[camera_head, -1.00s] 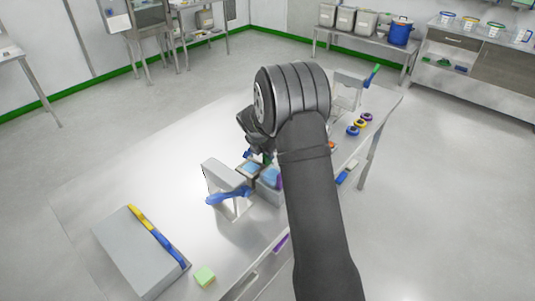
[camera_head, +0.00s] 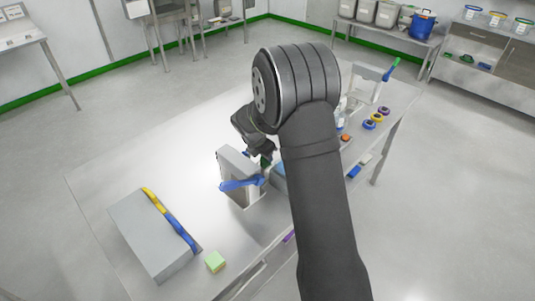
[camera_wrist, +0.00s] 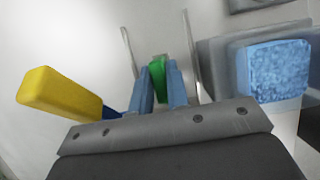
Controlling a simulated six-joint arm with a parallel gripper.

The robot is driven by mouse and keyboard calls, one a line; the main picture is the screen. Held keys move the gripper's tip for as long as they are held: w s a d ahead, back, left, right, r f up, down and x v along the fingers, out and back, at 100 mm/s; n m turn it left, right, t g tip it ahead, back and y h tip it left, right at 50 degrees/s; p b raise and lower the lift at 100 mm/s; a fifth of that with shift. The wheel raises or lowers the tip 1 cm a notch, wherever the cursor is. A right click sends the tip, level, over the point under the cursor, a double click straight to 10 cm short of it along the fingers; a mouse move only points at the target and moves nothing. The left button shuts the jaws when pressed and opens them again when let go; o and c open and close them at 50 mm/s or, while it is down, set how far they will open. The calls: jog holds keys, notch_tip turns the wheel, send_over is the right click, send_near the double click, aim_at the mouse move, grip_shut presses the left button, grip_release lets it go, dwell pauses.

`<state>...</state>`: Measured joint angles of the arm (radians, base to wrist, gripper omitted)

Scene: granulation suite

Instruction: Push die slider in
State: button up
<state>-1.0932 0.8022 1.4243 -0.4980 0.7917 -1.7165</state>
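A grey upright fixture with a blue handle (camera_head: 240,185) stands near the table's middle; I cannot single out the die slider with certainty. My gripper (camera_wrist: 160,82) has its two blue-grey fingers close on both sides of a small green piece (camera_wrist: 157,72), which fills the gap and looks held. The green piece also shows below my gripper in the head view (camera_head: 265,160). To its right in the wrist view is a speckled blue block (camera_wrist: 275,72) in a grey frame. A yellow handle (camera_wrist: 58,95) lies to the left.
A grey box (camera_head: 150,238) with a yellow and blue tool along its edge lies at the front left. Ring-shaped items (camera_head: 376,119) are at the far right. The table's left rear is clear.

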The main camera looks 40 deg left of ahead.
jog(key=o, duration=0.4)
jog(key=shift+r, duration=0.1)
jog(key=v, duration=1.7)
jog(key=shift+s+r, duration=0.1)
